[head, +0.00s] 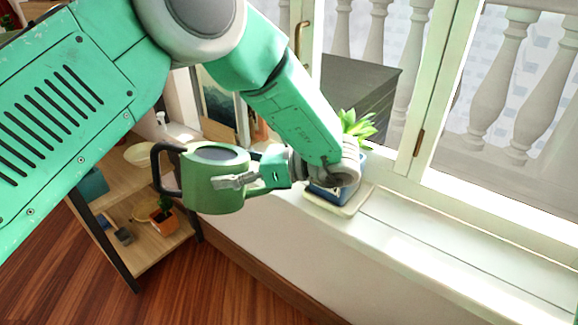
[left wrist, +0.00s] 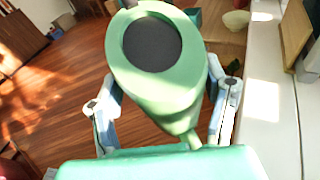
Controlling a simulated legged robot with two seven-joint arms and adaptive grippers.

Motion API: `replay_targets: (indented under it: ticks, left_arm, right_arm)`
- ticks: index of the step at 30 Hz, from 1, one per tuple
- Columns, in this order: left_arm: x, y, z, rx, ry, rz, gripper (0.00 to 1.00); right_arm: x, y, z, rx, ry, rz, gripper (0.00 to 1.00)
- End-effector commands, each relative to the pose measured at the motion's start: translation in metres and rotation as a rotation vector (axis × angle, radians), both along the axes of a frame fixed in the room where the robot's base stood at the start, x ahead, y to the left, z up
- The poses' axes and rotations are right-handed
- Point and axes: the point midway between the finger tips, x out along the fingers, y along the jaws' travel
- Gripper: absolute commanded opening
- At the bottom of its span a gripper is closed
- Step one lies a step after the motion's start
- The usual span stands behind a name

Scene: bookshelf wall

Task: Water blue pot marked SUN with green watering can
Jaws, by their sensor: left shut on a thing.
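The green watering can (head: 214,190) is held up beside the window sill in the head view, its dark handle on the left. My left gripper (head: 240,182) is shut on its body. The can also fills the middle of the left wrist view (left wrist: 158,85), between the two fingers. A blue pot (head: 335,190) with a leafy green plant stands on a pale saucer on the sill, partly hidden behind my left wrist. Its marking cannot be read. The can's spout is mostly hidden by the gripper. My right gripper is not in view.
A wooden shelf unit (head: 160,246) stands at the left, with an orange pot (head: 164,222), a teal pot (head: 93,184) and a pale bowl (head: 138,155). The white sill (head: 440,255) is clear to the right of the saucer. A window frame (head: 425,110) rises behind it.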

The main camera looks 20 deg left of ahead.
Motion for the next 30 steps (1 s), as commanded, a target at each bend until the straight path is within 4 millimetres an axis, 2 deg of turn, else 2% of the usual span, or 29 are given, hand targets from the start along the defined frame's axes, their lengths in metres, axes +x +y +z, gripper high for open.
replay_targets:
  ticks: [16, 30]
  left_arm:
    - [0.000, 0.000, 0.002, 0.006, -0.001, 0.000, 0.32]
    - [0.000, -0.001, 0.016, 0.069, 0.027, 0.001, 0.32]
  right_arm:
    - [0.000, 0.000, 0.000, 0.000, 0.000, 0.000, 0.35]
    - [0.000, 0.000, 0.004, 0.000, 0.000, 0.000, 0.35]
